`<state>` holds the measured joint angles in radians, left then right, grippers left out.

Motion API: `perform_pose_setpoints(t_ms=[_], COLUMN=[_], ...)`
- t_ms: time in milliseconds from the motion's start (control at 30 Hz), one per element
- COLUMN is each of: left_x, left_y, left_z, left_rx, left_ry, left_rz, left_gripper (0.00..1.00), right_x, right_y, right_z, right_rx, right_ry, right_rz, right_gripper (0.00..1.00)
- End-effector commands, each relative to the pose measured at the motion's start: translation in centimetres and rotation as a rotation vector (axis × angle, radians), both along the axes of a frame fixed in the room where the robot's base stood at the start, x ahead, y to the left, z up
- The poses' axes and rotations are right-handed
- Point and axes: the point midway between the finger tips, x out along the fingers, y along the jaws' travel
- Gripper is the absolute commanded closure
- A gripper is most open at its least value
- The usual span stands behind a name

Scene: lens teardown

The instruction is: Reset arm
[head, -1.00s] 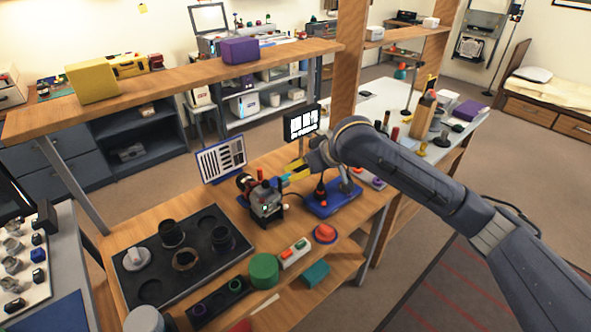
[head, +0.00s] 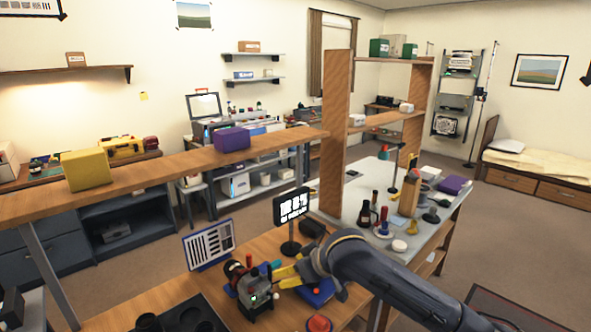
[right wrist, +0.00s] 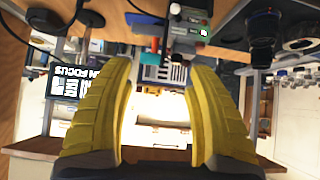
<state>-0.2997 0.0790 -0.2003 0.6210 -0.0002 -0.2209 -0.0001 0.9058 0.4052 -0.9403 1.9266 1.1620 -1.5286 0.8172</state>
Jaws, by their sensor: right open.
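My right arm comes in from the right in the head view. Its yellow-fingered gripper (head: 286,277) is beside the small grey device with a green light (head: 255,292) on the wooden bench. In the right wrist view, the two yellow fingers (right wrist: 158,105) are spread wide with nothing between them. The grey device (right wrist: 188,35) shows beyond the fingertips, upside down. I cannot tell from the head view whether the gripper touches it. My left gripper is not in view.
A black display (head: 292,206) and a striped chart (head: 208,245) stand behind the device. A black tray (head: 190,318) is at the lower left. A shelf with a yellow box (head: 86,170) and purple box (head: 231,139) spans above.

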Motion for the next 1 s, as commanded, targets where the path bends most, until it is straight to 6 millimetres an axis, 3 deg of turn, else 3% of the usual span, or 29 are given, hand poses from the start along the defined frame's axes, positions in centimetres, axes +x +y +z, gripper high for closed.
perform_pose_setpoints(t_ms=[33, 233, 467, 767, 1000], left_x=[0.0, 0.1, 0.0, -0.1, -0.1], left_y=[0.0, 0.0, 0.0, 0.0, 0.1], left_z=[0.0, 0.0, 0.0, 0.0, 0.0], left_rx=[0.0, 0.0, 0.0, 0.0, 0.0], left_ry=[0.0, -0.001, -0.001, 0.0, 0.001], left_rz=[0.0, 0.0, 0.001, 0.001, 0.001], left_gripper=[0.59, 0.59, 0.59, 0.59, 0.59], right_x=[-1.0, -3.5, -6.6, -11.6, -17.2], right_y=[0.2, -0.3, -2.6, -8.3, -14.9], right_z=[-1.3, -4.9, -8.7, -13.8, -17.7], right_rx=[0.007, 0.009, -0.018, -0.121, -0.272], right_ry=[-0.007, -0.071, -0.132, -0.172, -0.164], right_rz=[0.007, 0.004, -0.047, -0.163, -0.272], right_gripper=[0.44, 0.44, 0.44, 0.44, 0.44])
